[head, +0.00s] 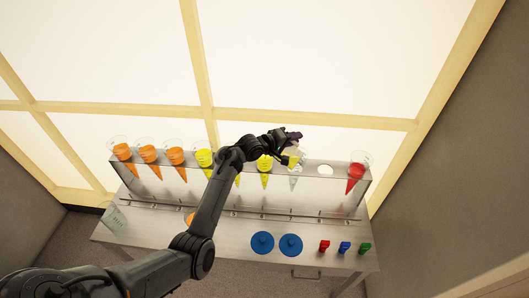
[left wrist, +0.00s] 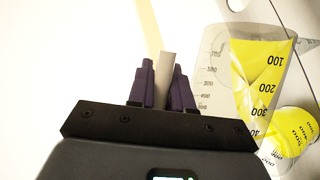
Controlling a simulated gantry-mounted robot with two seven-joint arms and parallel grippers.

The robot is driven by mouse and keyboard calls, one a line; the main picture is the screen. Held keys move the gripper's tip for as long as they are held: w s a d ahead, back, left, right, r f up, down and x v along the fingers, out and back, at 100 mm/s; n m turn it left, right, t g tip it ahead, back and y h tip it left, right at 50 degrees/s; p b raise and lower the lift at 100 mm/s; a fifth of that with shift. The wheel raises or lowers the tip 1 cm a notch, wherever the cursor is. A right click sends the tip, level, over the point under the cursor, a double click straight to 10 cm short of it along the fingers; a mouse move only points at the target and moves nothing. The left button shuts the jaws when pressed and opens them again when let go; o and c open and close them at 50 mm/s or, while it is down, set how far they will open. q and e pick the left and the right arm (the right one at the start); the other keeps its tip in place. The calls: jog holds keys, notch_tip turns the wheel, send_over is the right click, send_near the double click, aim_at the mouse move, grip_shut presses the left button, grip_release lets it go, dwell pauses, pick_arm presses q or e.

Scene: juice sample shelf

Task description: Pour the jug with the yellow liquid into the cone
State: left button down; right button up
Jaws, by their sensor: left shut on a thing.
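My left gripper (head: 294,137) is shut on the pale handle of a clear jug (left wrist: 212,72) with yellow liquid. In the left wrist view, purple fingertips (left wrist: 163,85) pinch the handle from both sides. The jug is tilted, and its yellow liquid (left wrist: 262,75) lies to the right side. In the head view the jug (head: 291,160) is held above the shelf, over or close to a clear cone (head: 295,180) that looks empty. Whether liquid is flowing cannot be told. A cone with yellow liquid (head: 265,170) stands just left of it. My right gripper is not in view.
The metal shelf (head: 225,187) also holds orange cones (head: 175,160), another yellow cone (head: 204,158) and a red cone (head: 356,178). One hole (head: 326,170) is empty. Below are a clear jug (head: 114,215), blue discs (head: 262,243) and small coloured items (head: 344,246).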

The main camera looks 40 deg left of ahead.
aim_at(303, 154)
pick_arm(q)
jog(key=shift+d+f+b, duration=0.15)
jog(key=shift+d+b, duration=0.1)
jog(key=shift+b, duration=0.1)
jog(key=d+r+m+p, duration=0.1)
jog(key=d+m+y+p, duration=0.1)
jog(key=p, duration=0.1)
jog(key=shift+w+d+r+g, duration=0.2)
jog(key=shift+d+r+g, duration=0.1)
jog(key=shift+r, duration=0.1)
jog(key=shift+d+f+m+y+p, duration=0.15)
jog(key=shift+d+m+y+p, duration=0.1)
jog(key=shift+m+y+p, duration=0.05)
jog(key=shift+w+a+f, duration=0.1)
jog(key=shift+d+m+g+y+p, duration=0.3)
jog(key=shift+d+m+y+p, duration=0.1)
jog(key=shift+d+m+y, duration=0.25)
jog(key=w+d+f+m+y+b, duration=0.1)
jog(key=d+f+m+y, duration=0.3)
jog(key=d+f+m, duration=0.1)
jog(key=shift+d+f+m+g, duration=0.2)
jog(key=shift+d+m+g, duration=0.1)
jog(key=shift+d+m, duration=0.2)
